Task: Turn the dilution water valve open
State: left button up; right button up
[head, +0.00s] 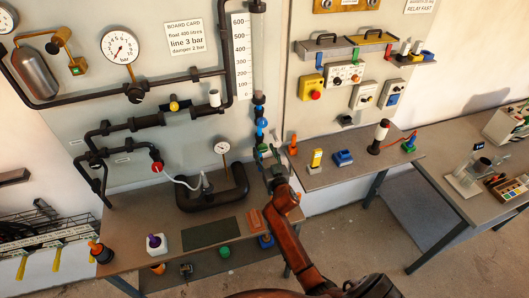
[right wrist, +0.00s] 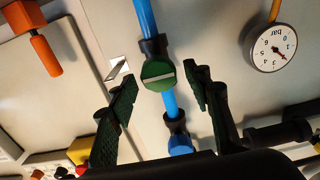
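A round green valve knob (right wrist: 158,76) with a pale bar across its face sits on a vertical blue pipe (right wrist: 147,17) in the right wrist view. It appears to be the dilution water valve; no readable label confirms this. My right gripper (right wrist: 161,73) is open, with one dark green finger pad on each side of the knob and visible gaps to it. In the head view my right gripper (head: 268,158) is at the lower end of the blue pipe (head: 261,123) and partly hides the knob. My left gripper is not in view.
A round gauge (right wrist: 273,47) is close to the right of the fingers in the right wrist view. A dark bent pipe (head: 240,184) and small gauge (head: 222,147) stand left of my arm. A shelf with coloured parts (head: 342,172) is to the right.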

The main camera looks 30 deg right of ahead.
jog(key=c, duration=1)
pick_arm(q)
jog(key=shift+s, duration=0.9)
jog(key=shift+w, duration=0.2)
pick_arm(e)
jog(key=shift+n, duration=1)
jog(key=n, duration=0.6)
jog(key=shift+a+f, duration=0.1)
jog(key=n, duration=0.4)
jog(key=shift+n, duration=0.4)
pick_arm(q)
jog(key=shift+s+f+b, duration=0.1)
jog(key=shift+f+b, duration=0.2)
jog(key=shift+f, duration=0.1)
pick_arm(e)
jog(key=n, duration=0.4)
jog(key=shift+f+n, duration=0.15)
jog(key=shift+n, duration=0.25)
jog(key=shift+a, duration=0.1)
